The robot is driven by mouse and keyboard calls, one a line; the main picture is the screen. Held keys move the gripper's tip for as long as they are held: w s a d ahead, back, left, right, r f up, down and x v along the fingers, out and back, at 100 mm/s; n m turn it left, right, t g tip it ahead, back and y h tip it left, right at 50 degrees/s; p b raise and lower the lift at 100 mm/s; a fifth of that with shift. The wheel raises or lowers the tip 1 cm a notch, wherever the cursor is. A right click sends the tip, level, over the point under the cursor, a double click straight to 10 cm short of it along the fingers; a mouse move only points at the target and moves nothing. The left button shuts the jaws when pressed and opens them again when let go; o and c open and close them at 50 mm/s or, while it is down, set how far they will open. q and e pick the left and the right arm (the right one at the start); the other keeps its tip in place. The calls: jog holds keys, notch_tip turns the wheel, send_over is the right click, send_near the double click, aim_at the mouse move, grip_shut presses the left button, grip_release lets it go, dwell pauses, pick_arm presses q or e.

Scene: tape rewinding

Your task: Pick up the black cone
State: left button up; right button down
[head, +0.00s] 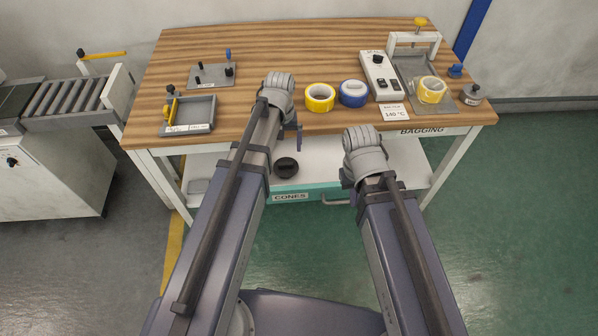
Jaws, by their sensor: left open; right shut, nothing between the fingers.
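The black cone (286,167) shows from above as a small dark round shape. It is on the white surface below the tabletop, just behind a teal front (268,197) labelled CONES. My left gripper (297,138) is above and slightly right of the cone in the picture, apart from it. Its fingers are open but mostly hidden by the wrist. My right gripper (347,180) is right of the cone, near the bar handle (336,202) of the teal front. It is shut and empty, largely hidden behind its wrist.
The wooden tabletop (270,50) overhangs the cone. On it are a yellow tape roll (319,98), a blue tape roll (353,93), a white control box (380,75), a grey tray (188,115) and a peg plate (212,76). A roller conveyor (65,98) stands left.

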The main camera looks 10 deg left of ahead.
aim_at(286, 163)
pick_arm(q)
jog(key=shift+w+a+f, duration=0.1)
jog(key=shift+w, duration=0.05)
jog(key=shift+f+b, duration=1.25)
jog(key=shift+f, duration=0.05)
jog(key=f+b, duration=0.5)
jog(key=shift+d+f, duration=0.15)
jog(key=shift+d, duration=0.1)
jog(key=shift+c, duration=0.4)
jog(key=c, duration=1.3)
